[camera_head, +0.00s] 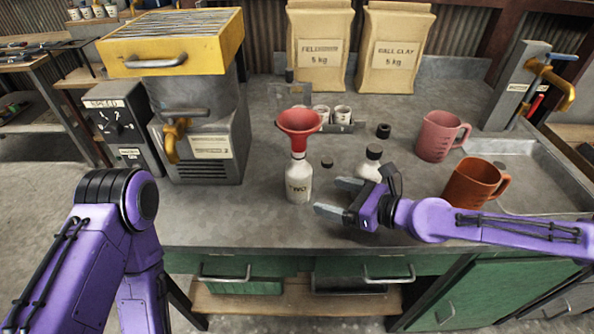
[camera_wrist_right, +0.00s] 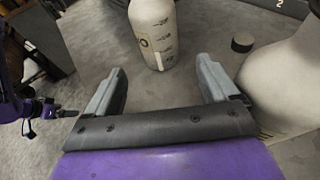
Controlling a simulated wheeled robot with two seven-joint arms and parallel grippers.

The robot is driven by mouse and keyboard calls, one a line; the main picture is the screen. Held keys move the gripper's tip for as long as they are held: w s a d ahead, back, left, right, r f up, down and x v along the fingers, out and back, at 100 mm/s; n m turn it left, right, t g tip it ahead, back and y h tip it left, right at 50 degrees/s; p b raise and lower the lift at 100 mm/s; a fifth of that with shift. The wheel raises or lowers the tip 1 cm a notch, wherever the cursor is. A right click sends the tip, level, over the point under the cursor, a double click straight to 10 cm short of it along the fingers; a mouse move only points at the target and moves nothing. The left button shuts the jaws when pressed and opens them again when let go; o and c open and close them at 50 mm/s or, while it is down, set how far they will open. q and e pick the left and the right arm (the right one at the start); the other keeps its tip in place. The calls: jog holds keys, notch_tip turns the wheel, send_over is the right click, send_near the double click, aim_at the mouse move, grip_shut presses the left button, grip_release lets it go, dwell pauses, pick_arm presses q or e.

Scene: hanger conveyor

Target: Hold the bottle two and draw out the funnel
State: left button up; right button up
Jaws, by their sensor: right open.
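Bottle two (camera_head: 298,184) is a white bottle marked "TWO", upright on the bench. The red funnel (camera_head: 299,124) sits in its neck. In the right wrist view bottle two (camera_wrist_right: 154,28) stands beyond my fingertips, a little left of centre, its top cut off; the funnel is out of that view. My right gripper (camera_head: 335,196) is open and empty, low over the bench just right of bottle two, fingers pointing at it. My left arm bends down at the left; its gripper is out of the head view. A small dark arm end shows at the left of the wrist view, unclear.
A second white bottle (camera_head: 368,165) with a dark cap stands close behind my right gripper. A loose black cap (camera_head: 327,163) lies between the bottles. Pink (camera_head: 438,137) and orange (camera_head: 470,185) jugs stand right. A yellow-topped machine (camera_head: 200,145) stands left.

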aim_at(309, 191)
jog(key=b+x, duration=0.3)
jog(key=x, duration=0.5)
jog(key=shift+a+f, duration=0.1)
jog(key=shift+f, duration=0.15)
jog(key=shift+w+a, duration=0.25)
jog(key=shift+a, duration=0.2)
jog(key=c, duration=0.7)
